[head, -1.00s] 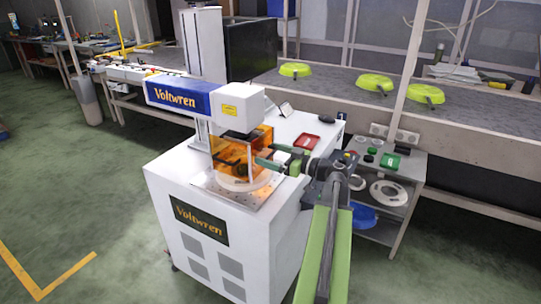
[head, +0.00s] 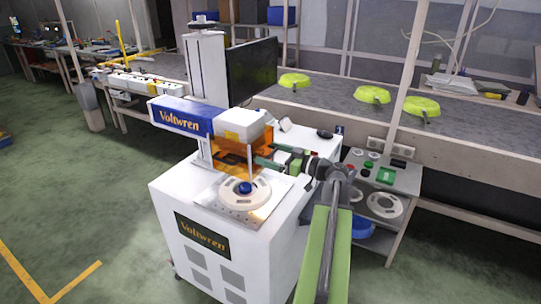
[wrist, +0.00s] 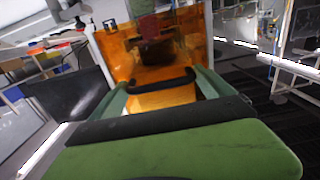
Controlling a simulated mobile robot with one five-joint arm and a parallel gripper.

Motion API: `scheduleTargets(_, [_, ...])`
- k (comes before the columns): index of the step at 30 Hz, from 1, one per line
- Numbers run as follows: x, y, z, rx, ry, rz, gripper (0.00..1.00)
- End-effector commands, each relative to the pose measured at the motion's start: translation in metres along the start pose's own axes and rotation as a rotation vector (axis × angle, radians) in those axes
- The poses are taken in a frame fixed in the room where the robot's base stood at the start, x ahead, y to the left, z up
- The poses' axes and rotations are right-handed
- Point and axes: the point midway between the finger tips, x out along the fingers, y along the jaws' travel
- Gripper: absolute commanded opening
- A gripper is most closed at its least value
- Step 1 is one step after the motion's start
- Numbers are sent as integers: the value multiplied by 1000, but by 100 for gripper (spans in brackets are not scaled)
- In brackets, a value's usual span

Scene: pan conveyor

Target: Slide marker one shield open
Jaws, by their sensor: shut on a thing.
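The marker one shield is a clear orange cover (head: 229,158) under the head of the white marking machine (head: 175,200) labelled Voltwren. It stands behind a pale round part with a blue knob (head: 245,188), which lies uncovered on the machine's plate. In the wrist view the shield (wrist: 118,62) fills the upper middle, with a black bar handle (wrist: 150,92) across its front. My gripper (head: 265,155) reaches in from the right and is shut on the handle; its green fingers (wrist: 162,88) flank the bar in the wrist view. The exact finger contact is partly hidden.
A black monitor (head: 252,70) stands behind the machine. A conveyor (head: 335,98) carrying lime-green pans (head: 372,95) runs behind to the right. A small shelf cart (head: 395,180) with round parts stands right of my arm. Green floor at the left is open.

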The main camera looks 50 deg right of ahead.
Motion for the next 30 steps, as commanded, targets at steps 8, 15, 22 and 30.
scheduleTargets(8, [-1, 3, -30, 0, 3, 10, 19])
scheduleTargets(15, [-1, 3, -28, 0, 2, 9, 97])
scheduleTargets(22, [0, 2, -28, 0, 1, 5, 100])
scheduleTargets(30, [-38, 1, -27, 0, 1, 7, 100])
